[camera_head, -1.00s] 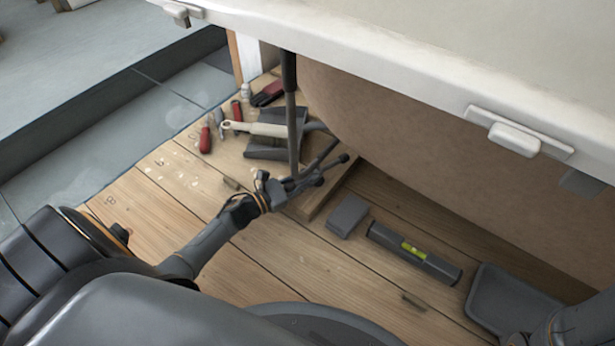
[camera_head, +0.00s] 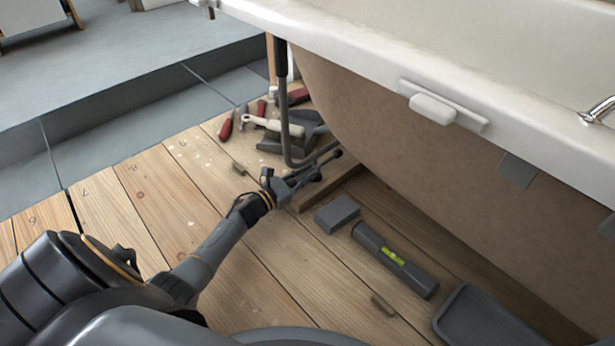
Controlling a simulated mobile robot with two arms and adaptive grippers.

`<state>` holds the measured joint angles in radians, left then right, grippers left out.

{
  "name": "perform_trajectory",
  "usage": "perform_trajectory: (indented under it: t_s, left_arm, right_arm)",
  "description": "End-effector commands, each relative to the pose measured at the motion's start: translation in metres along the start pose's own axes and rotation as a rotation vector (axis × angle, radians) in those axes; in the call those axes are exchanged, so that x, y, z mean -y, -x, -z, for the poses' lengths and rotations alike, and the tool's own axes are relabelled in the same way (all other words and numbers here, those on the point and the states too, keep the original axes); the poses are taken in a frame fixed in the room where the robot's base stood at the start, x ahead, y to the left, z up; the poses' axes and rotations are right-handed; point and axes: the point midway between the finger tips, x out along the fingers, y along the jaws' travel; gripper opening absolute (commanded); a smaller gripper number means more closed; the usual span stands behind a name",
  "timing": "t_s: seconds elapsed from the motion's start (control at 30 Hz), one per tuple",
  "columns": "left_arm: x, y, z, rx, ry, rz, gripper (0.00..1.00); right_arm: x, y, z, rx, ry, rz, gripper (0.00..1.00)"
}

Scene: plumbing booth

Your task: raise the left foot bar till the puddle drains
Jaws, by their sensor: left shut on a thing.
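The left foot bar (camera_head: 285,115) is a thin grey rod with a dark upper sleeve. It runs down beside the end of the white bathtub (camera_head: 360,65) and bends to the right near the floor. My left gripper (camera_head: 306,174) is shut at the bar's low bent part, just above the planks. The fingers partly hide the bar there, so the exact grip is hard to see. I cannot make out a puddle in the visible part of the tub. My right gripper is out of view.
Behind the bar lie red-handled tools (camera_head: 226,128) and a pale-handled tool (camera_head: 275,125). A wooden batten (camera_head: 328,188), grey block (camera_head: 337,213), spirit level (camera_head: 393,259) and grey tray (camera_head: 485,322) lie along the tub. The planks (camera_head: 150,200) at left are mostly clear.

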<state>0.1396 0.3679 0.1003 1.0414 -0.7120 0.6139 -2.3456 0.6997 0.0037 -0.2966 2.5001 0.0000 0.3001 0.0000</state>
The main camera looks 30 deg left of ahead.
Motion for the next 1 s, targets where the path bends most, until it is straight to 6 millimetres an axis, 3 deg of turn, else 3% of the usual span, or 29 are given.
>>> perform_trajectory:
  t_s: [0.13,0.17,0.27,0.67,1.0]
  left_arm:
    - [0.001,0.000,0.002,-0.004,0.002,0.000,0.00]
    - [0.001,0.000,0.002,-0.004,0.002,0.000,0.17]
    - [0.001,0.000,0.002,-0.003,0.002,0.000,0.37]
    - [0.001,0.008,0.002,-0.002,0.001,0.000,0.37]
    - [0.002,0.074,0.003,-0.005,0.002,0.001,0.37]
  right_arm:
    - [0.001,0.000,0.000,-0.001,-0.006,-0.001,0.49]
    - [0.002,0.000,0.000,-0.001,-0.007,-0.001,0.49]
    - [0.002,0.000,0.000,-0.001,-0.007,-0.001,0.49]
    - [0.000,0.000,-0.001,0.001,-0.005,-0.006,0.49]
    - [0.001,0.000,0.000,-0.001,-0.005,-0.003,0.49]
